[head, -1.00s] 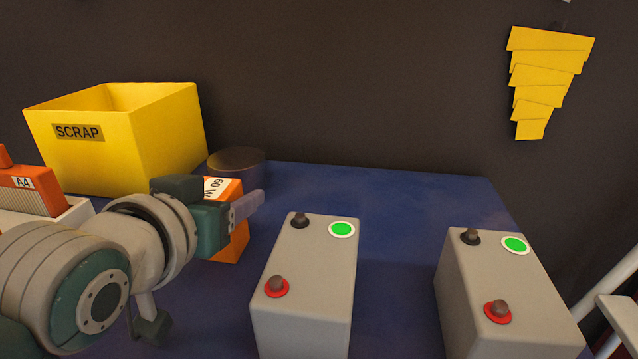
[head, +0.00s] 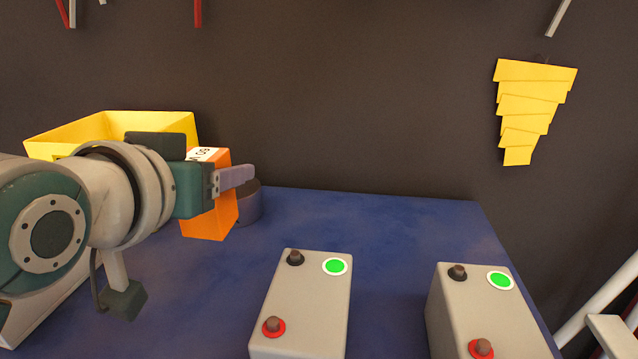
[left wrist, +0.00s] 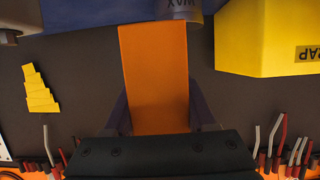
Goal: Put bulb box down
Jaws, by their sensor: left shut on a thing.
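The bulb box (head: 209,212) is an orange upright box with a white label near its top, partly covered by my gripper in the head view. My left gripper (head: 228,180) is shut on it, one finger showing across its near side. The box appears held above the blue tabletop (head: 375,235), in front of a dark round tin. In the left wrist view, the orange box (left wrist: 155,70) lies between the two dark fingers of my gripper (left wrist: 162,112). My right gripper is not in view.
A yellow scrap bin (head: 165,122) stands behind my left arm. The dark tin (head: 249,203) is just behind the box.

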